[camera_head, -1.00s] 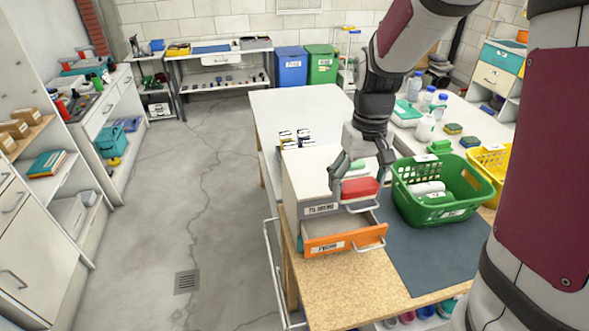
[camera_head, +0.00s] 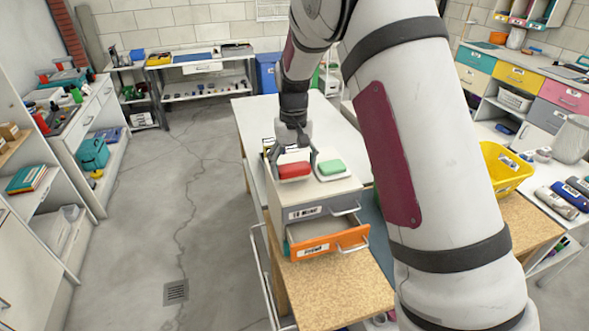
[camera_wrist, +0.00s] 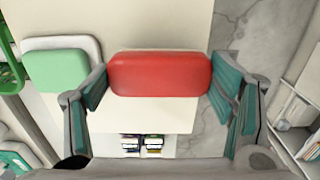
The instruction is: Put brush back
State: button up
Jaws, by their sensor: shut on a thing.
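My gripper (camera_head: 294,174) is shut on a red block-shaped thing with a pale underside (camera_head: 294,169), probably the brush; no bristles show. It is over the white top of a small drawer cabinet (camera_head: 340,188); I cannot tell whether it touches that top. In the wrist view the red thing (camera_wrist: 160,73) spans between the two teal-padded fingers. A similar green block with a white base (camera_head: 331,167) lies on the cabinet top to the right, and it also shows in the wrist view (camera_wrist: 56,69). The cabinet's orange bottom drawer (camera_head: 328,243) is pulled out.
A yellow basket (camera_head: 507,170) stands to the right, beyond my arm, which hides much of the bench. The white tabletop (camera_head: 255,112) behind the cabinet looks clear. Small labelled items (camera_wrist: 142,146) lie beside the cabinet top in the wrist view.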

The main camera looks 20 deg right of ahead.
jog(key=shift+f, duration=0.7)
jog(key=shift+f, duration=0.1)
jog(key=o, duration=1.1)
jog(key=shift+f, duration=0.1)
